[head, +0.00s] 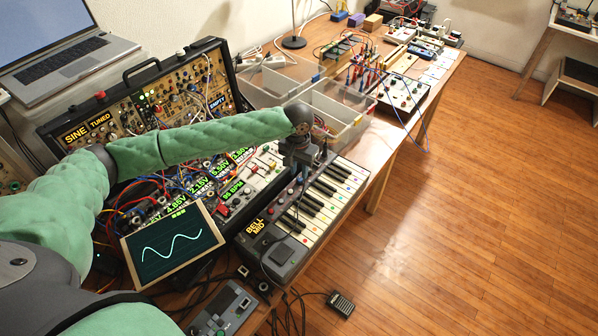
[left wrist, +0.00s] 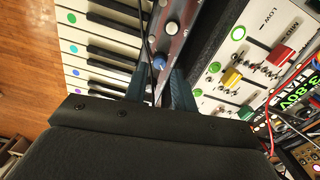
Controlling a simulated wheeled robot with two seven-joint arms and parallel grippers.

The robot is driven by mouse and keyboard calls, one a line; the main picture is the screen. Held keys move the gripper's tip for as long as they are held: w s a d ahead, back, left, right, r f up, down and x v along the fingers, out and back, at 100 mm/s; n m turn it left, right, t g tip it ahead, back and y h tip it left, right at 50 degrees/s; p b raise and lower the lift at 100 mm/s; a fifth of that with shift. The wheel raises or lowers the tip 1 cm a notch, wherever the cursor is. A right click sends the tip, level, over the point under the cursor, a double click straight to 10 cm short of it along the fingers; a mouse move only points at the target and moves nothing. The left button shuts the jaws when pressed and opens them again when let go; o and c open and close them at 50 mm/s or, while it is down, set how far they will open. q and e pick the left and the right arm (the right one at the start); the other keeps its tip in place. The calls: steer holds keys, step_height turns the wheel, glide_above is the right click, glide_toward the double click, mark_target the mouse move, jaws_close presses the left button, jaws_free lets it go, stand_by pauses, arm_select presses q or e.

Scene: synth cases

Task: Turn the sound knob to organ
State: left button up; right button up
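The keyboard (head: 318,205) lies along the front edge of the table, with white and black keys and colored dots on the white keys. Its small display (head: 257,228) reads BELL and MID. In the left wrist view, a blue knob (left wrist: 159,63) and a white knob (left wrist: 172,28) sit on its grey control strip. My left gripper (head: 303,178) points down over that strip. In the left wrist view its two fingers (left wrist: 157,82) are apart, with the blue knob between or just beyond the tips; I cannot tell whether they touch it. My right gripper is out of view.
A synth case (head: 88,128) full of cables and knobs stands behind the keyboard. A tilted screen with a sine wave (head: 172,246) stands in front of it. Clear plastic bins (head: 345,113) are farther back. A laptop (head: 70,50) is at the upper left.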

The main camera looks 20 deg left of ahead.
mark_target(299, 179)
arm_select(q)
step_height(299, 179, down, 2)
steer(key=shift+w+a+f, duration=0.1)
steer(key=shift+w+f, duration=0.05)
steer(key=shift+f+p, duration=0.35)
steer(key=shift+f, duration=0.3)
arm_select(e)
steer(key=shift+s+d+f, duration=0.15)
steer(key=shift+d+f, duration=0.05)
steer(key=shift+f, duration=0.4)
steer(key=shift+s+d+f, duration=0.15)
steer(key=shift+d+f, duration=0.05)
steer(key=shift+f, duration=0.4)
arm_select(q)
jaws_close()
steer(key=shift+r+p, duration=0.1)
steer(key=shift+p, duration=0.2)
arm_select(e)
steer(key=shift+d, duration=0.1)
